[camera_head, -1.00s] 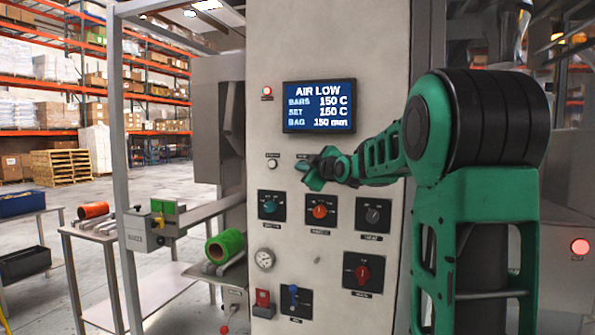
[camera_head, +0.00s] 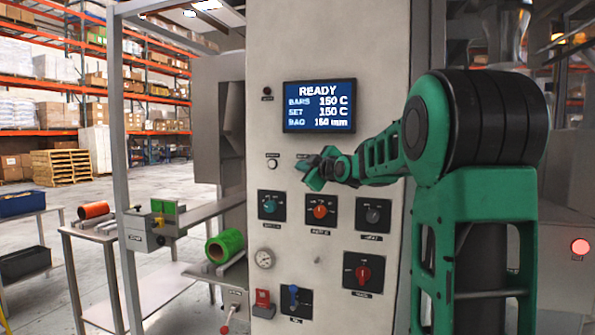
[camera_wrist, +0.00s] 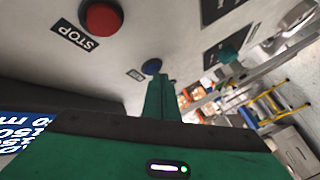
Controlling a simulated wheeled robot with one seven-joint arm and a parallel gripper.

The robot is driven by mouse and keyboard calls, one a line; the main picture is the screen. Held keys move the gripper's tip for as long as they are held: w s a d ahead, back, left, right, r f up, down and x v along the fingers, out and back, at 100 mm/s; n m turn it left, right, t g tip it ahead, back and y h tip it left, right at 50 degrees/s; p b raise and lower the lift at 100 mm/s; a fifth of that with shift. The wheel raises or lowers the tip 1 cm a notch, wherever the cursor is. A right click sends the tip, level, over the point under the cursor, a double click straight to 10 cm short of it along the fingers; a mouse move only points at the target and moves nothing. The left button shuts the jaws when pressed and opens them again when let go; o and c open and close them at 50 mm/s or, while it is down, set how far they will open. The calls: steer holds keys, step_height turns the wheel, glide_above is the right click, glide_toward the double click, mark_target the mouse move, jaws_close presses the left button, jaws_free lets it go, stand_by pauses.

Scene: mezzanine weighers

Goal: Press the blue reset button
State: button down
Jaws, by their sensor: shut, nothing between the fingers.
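The blue reset button (camera_wrist: 151,66) is a small round button on the pale machine panel, with a small label beside it in the wrist view. My gripper (camera_wrist: 161,78) is shut and empty, and its green fingertips lie right by the button and overlap its lower edge in that view. I cannot tell whether they touch it. In the head view my gripper (camera_head: 312,174) is at the panel face below the display, and it hides the blue button there. The display (camera_head: 319,106) reads READY, with bars and set at 150 C.
A large red STOP button (camera_wrist: 101,17) is close by on the panel. A pale button (camera_head: 272,163) sits left of my gripper, and several knobs are below, including an orange-red one (camera_head: 320,211). A dark lamp (camera_head: 267,92) is left of the display.

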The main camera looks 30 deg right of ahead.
steer(key=shift+s+a, duration=0.4)
steer(key=shift+a, duration=0.1)
steer(key=shift+s+a, duration=0.8)
steer(key=shift+a, duration=0.2)
steer(key=shift+s+a, duration=0.75)
steer(key=shift+a, duration=0.2)
steer(key=s+a+f+m+g, duration=0.1)
steer(key=s+f+m+g, duration=0.7)
steer(key=s+f, duration=1.05)
steer(key=s+a+f+m+g, duration=0.2)
steer(key=s+f, duration=0.3)
steer(key=s, duration=0.3)
steer(key=s+a+f+m+g+y, duration=0.1)
steer(key=s+f+g, duration=0.3)
steer(key=s, duration=0.5)
steer(key=s+a+f+m+g+y, duration=0.1)
steer(key=s+a+f+m+g, duration=0.2)
steer(key=s+f, duration=0.3)
steer(key=s+a+m, duration=0.1)
steer(key=s, duration=0.1)
steer(key=shift+s, duration=0.35)
